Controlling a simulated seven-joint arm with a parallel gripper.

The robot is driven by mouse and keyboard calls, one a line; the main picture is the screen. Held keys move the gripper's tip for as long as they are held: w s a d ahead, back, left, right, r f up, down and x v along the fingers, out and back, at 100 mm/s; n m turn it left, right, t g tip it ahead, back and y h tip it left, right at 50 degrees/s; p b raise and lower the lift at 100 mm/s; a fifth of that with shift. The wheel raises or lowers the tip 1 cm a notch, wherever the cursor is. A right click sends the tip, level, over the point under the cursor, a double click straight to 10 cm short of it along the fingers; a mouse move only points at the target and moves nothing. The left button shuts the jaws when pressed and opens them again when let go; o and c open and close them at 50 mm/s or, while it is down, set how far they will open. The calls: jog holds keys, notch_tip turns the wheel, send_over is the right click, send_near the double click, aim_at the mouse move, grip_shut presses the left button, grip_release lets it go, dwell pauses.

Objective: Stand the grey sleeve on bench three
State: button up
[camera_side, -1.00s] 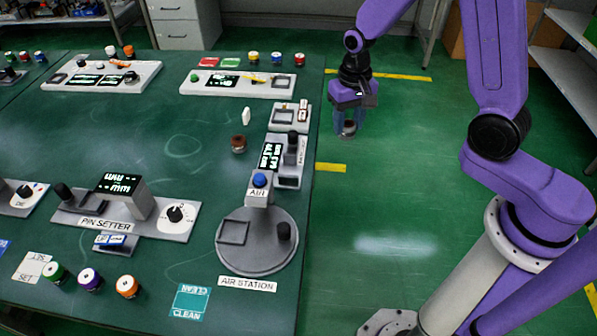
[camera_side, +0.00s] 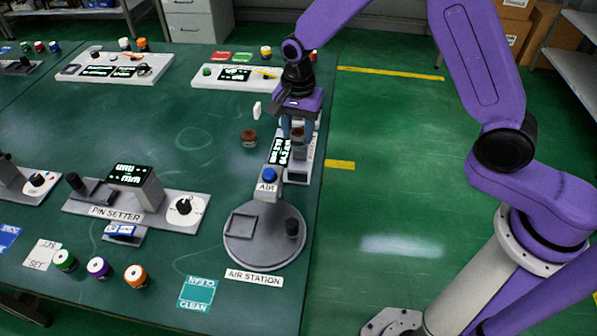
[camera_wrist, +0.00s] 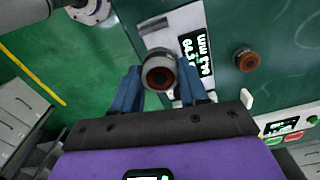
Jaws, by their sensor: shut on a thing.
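My gripper (camera_wrist: 160,88) is shut on the grey sleeve (camera_wrist: 152,58), a short grey ring around a brown core in the wrist view. In the side view my gripper (camera_side: 297,128) hangs over the table's right edge, above a grey gauge with a lit mm display (camera_wrist: 194,54). In the side view the sleeve is hard to make out between the fingers, and my gripper hides part of the gauge. I cannot tell which place is bench three.
A brown-topped piece (camera_side: 249,136) and a small white block (camera_side: 257,110) stand left of the gauge. The round air station (camera_side: 245,250) is in front, the pin setter (camera_side: 140,205) to the left. Panels line the back. The table's middle is clear.

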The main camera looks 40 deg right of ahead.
aim_at(296, 132)
jog(key=shift+f, duration=4.8)
jog(key=shift+f, duration=0.15)
jog(key=o, duration=1.1)
jog(key=r, duration=1.7)
jog(key=shift+w+a+r, duration=0.15)
jog(key=shift+w+r, duration=0.05)
jog(key=shift+w, duration=0.1)
